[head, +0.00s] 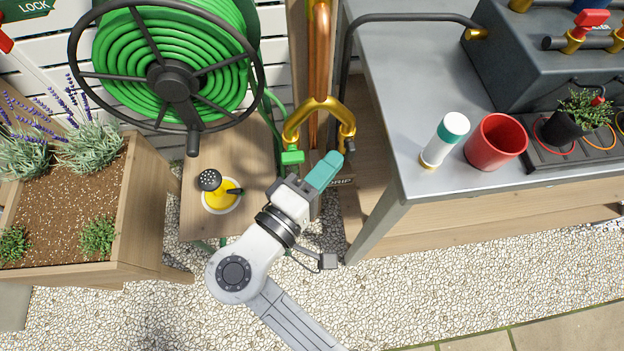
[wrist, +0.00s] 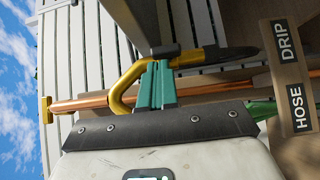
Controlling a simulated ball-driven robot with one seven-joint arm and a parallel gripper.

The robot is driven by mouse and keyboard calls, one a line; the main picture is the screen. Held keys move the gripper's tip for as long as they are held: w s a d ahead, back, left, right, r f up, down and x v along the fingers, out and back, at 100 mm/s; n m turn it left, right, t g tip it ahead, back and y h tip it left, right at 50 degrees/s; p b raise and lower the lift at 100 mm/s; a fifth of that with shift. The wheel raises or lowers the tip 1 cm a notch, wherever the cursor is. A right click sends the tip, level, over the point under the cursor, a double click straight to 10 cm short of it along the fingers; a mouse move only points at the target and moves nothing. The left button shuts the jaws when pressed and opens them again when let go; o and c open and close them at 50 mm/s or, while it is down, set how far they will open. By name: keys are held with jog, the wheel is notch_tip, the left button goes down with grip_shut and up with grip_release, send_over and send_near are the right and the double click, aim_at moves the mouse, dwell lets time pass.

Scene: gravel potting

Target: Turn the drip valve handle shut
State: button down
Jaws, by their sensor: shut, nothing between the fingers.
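The brass two-branch valve piece (head: 318,104) sits on the copper pipe (head: 319,55). Its right branch ends in a dark fitting (head: 349,146) above the DRIP label (head: 341,181); I cannot clearly make out the drip handle there. In the wrist view the shut fingers (wrist: 156,75) overlap the brass piece (wrist: 123,92), beside a dark part (wrist: 166,50); contact cannot be told. The DRIP label (wrist: 286,40) also shows there.
A grey-topped bench (head: 400,100) at right holds a red pot (head: 496,142) and a white-and-teal bottle (head: 445,140). Gravel lies in front.

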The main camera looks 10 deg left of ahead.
jog(key=shift+w+d, duration=0.25)
jog(key=shift+w, duration=0.2)
